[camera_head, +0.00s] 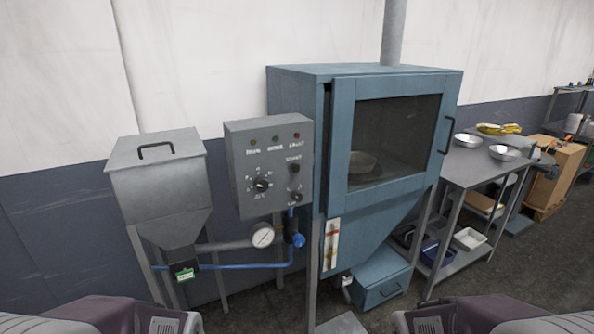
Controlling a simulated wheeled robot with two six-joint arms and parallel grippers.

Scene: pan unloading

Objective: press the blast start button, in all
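The blast control box (237,190) is grey and stands left of the blue blast cabinet (300,100). It has three small lamps along the top, a dial knob (262,184) at lower left, and a dark round button (294,168) under a small label that looks like "START". Another dark round control (294,196) sits below it. A metal pan (362,163) shows dimly through the cabinet door window. A dark gap shows along the door's left edge; I cannot tell if the door is fully closed. Parts of my two arms show at the bottom corners; neither gripper is visible.
A grey hopper (157,180) with a lid handle stands at left. A pressure gauge (262,236) and a blue hose (235,266) are below the box. A metal table (470,172) at right holds bowls.

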